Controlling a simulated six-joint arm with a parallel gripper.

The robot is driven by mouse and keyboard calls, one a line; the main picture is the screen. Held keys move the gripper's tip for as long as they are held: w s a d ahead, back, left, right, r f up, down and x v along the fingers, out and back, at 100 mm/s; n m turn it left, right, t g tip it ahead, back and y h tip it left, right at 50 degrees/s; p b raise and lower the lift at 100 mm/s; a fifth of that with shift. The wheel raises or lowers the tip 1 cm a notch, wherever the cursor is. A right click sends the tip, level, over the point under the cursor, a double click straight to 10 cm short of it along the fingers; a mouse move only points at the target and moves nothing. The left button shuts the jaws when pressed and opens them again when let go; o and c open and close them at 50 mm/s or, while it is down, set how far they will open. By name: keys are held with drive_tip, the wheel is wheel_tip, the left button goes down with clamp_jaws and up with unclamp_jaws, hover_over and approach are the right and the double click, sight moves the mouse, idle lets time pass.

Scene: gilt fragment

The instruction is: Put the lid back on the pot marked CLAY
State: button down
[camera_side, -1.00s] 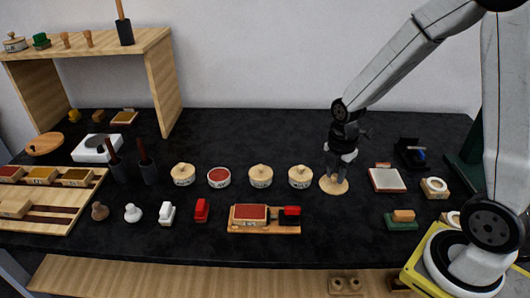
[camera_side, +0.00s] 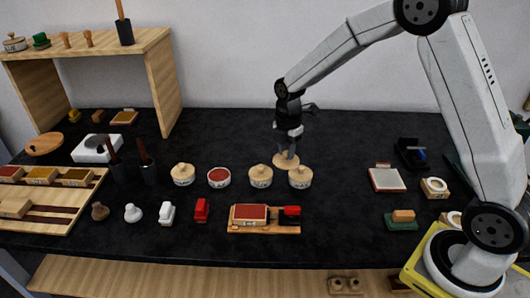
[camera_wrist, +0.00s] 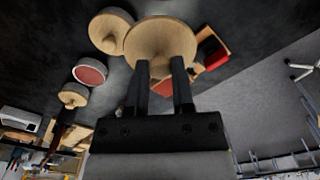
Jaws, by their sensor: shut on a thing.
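My gripper (camera_side: 287,150) is shut on a round pale wooden lid (camera_side: 285,163) and holds it level above the dark table, behind the rightmost lidded pot. In the wrist view the lid (camera_wrist: 162,38) is between the fingertips of my gripper (camera_wrist: 162,62). One pot without a lid (camera_side: 219,177) shows red contents and stands in the row of pots, to the left of the held lid. It also shows in the wrist view (camera_wrist: 90,72). The lettering on its side is too small to read.
Lidded pots stand on both sides of the open one: one at left (camera_side: 183,174), two at right (camera_side: 260,176) (camera_side: 300,177). A wooden tray with a red pad (camera_side: 249,214) lies in front. Dark tool holders (camera_side: 149,173) stand further left. The table behind the pots is clear.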

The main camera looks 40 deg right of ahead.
drive_tip(key=w+a, duration=0.6)
drive_tip(key=w, duration=0.2)
drive_tip(key=w+a+f+n, duration=0.1)
drive_tip(key=w+a, duration=0.5)
drive_tip(key=w, duration=0.2)
drive_tip(key=shift+w+n, duration=0.2)
drive_tip(key=shift+n, duration=0.1)
drive_tip(key=shift+d+f, duration=0.1)
drive_tip(key=shift+f, duration=0.15)
drive_tip(key=shift+f, duration=3)
drive_tip(key=shift+f, duration=0.2)
unclamp_jaws()
idle(0.4)
